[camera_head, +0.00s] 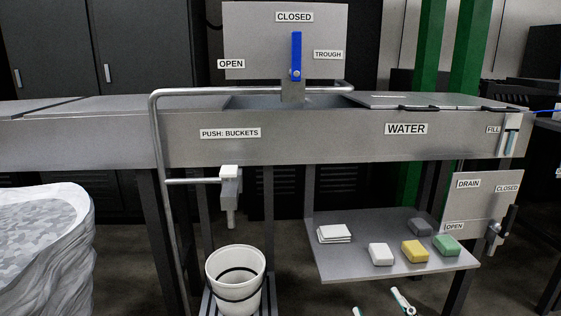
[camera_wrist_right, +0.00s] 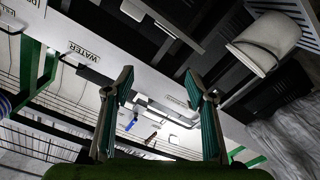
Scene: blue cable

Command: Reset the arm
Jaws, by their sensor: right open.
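The tips of my right gripper (camera_head: 378,301) show at the bottom edge of the head view, below the grey shelf and right of the white bucket. In the right wrist view my right gripper (camera_wrist_right: 158,84) has its two fingers wide apart, with nothing between them. The rest of the right arm is outside the head view. My left gripper is not in view.
A steel trough (camera_head: 340,137) with a blue-handled valve (camera_head: 296,54) spans the view. Below it are a white bucket (camera_head: 236,277) and a grey shelf (camera_head: 335,267) with several blocks. A white sack (camera_head: 45,245) stands left. The bucket also shows in the wrist view (camera_wrist_right: 263,44).

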